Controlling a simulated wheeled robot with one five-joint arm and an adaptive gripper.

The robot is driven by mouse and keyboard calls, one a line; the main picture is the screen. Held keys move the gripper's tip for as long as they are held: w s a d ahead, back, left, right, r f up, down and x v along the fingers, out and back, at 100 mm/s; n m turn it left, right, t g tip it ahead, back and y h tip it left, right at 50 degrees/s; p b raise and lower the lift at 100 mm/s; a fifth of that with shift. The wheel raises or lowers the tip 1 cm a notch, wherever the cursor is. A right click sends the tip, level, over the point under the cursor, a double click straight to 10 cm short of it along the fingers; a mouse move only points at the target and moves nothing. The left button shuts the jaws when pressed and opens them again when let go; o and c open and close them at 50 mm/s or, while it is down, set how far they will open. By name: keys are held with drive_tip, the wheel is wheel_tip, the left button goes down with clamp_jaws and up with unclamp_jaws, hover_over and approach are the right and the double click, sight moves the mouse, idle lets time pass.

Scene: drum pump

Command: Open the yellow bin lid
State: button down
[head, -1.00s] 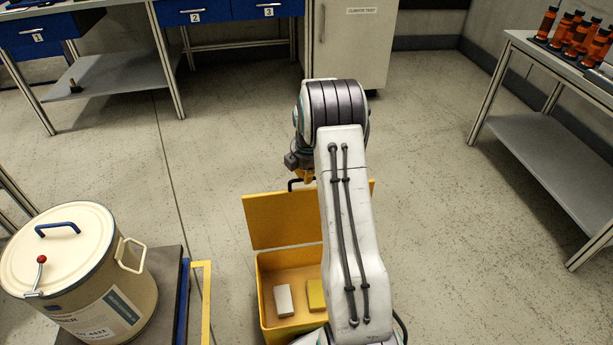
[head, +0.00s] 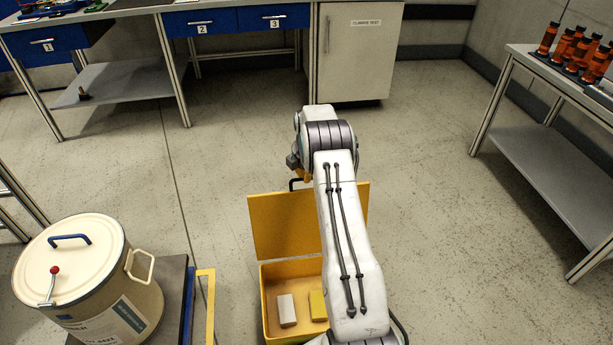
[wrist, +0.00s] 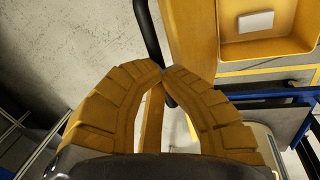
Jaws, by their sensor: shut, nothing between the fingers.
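The yellow bin (head: 266,305) stands on the floor, partly behind my arm. Its lid (head: 283,225) stands up open at the far edge, and the inside shows. A black handle (head: 294,183) sticks up at the lid's top edge. In the wrist view, my gripper (wrist: 163,75) is shut with its yellow fingertips together and nothing between them. The black handle (wrist: 150,40) runs right beside the fingertips; I cannot tell if they touch. In the head view my gripper is mostly hidden behind my arm, near the handle.
A white block (head: 287,310) and a yellow block (head: 318,305) lie in the bin. A cream drum (head: 90,285) stands on a dark platform at left. Blue-drawer benches (head: 200,22) are at the back, a grey table (head: 545,130) at right. Open floor lies between.

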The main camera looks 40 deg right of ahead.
drive_tip(key=c, duration=2)
unclamp_jaws()
drive_tip(key=shift+s+f, duration=0.2)
drive_tip(key=shift+f, duration=0.05)
drive_tip(key=o, duration=0.9)
drive_tip(key=shift+w, duration=0.1)
drive_tip(key=shift+r, duration=0.15)
drive_tip(key=shift+r, duration=0.65)
drive_tip(key=v, duration=1)
drive_tip(key=shift+a+r, duration=0.1)
drive_tip(key=shift+r, duration=0.2)
drive_tip(key=shift+r, duration=0.1)
